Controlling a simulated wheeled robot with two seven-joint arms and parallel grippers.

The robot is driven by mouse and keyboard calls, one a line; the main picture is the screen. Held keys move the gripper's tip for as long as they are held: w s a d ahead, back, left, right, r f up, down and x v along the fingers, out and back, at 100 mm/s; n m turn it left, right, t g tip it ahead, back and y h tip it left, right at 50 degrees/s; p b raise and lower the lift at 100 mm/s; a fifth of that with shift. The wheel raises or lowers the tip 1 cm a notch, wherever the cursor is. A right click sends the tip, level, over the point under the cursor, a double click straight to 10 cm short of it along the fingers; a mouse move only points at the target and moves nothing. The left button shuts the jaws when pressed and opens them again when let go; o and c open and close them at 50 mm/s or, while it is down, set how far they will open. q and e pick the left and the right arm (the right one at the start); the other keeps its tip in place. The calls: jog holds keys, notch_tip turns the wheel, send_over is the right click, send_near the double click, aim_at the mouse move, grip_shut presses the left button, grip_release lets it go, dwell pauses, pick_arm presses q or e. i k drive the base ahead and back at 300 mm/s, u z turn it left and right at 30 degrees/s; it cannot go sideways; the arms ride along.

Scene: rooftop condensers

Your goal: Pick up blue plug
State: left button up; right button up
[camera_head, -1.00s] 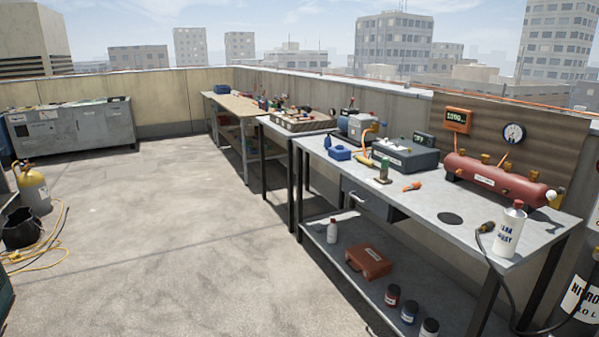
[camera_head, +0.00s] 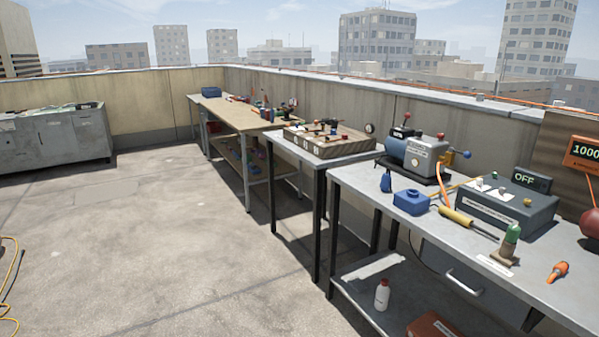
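Two blue items lie on the nearest grey workbench (camera_head: 352,180). One is a small upright blue piece (camera_head: 386,183) near the bench's left end, narrow at the top. The other is a larger blue block (camera_head: 411,202) with a round raised top, just to its right. I cannot tell which of them is the blue plug. Neither of my grippers is in view.
A grey pump-like machine (camera_head: 418,155), a yellow-handled tool (camera_head: 466,221), a grey control box (camera_head: 505,207), a green-topped piece (camera_head: 507,244) and an orange piece (camera_head: 558,271) crowd the bench. Another table with a wooden tray (camera_head: 328,142) stands beyond. Open concrete floor (camera_head: 140,240) lies left.

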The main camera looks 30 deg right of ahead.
aim_at(384, 185)
jog(key=z, duration=0.15)
jog(key=i, duration=2.05)
jog(key=z, duration=2)
jog(key=i, duration=1.05)
jog(key=z, duration=0.9)
